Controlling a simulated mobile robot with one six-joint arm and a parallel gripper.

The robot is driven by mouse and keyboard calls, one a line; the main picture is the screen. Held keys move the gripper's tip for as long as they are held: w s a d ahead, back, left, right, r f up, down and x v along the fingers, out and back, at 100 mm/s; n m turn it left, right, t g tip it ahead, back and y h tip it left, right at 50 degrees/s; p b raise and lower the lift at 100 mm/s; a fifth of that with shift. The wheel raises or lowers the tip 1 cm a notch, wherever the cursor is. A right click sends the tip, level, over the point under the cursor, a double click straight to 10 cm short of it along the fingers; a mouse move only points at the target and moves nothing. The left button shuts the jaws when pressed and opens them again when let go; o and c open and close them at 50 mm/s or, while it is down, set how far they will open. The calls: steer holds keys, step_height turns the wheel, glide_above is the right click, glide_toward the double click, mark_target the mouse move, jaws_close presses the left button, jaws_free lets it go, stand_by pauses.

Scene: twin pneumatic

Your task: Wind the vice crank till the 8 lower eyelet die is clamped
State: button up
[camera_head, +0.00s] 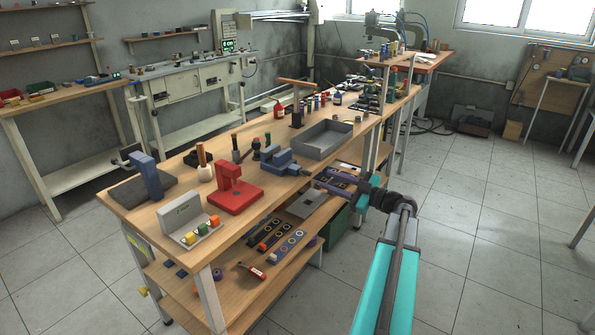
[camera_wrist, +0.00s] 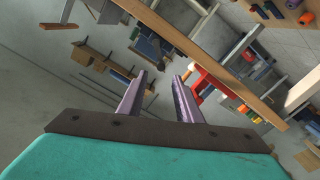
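A blue vice (camera_head: 279,159) stands on the long wooden bench, between the red press and the grey tray. Its screw and crank side (camera_head: 305,172) faces right, toward the bench's front edge; the crank is small and hard to make out. I cannot tell the 8 lower eyelet die apart, nor whether anything sits between the jaws. My gripper (camera_head: 321,177) is at the bench's front edge, just right of the crank, its purple fingers pointing at the vice. In the wrist view the fingers (camera_wrist: 166,72) are apart with nothing between them. Contact with the crank cannot be told.
A red press (camera_head: 237,192) stands left of the vice and a grey tray (camera_head: 323,138) right of it. A grey holder with coloured blocks (camera_head: 188,218) is at the near end. The lower shelf (camera_head: 225,285) carries several parts. Floor right of the bench is clear.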

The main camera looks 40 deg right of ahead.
mark_target(303, 171)
steer(key=shift+w, duration=0.1)
steer(key=p+x, duration=0.2)
steer(key=x, duration=1.1)
steer(key=shift+w+a, duration=0.1)
steer(key=shift+w, duration=0.25)
jaws_close()
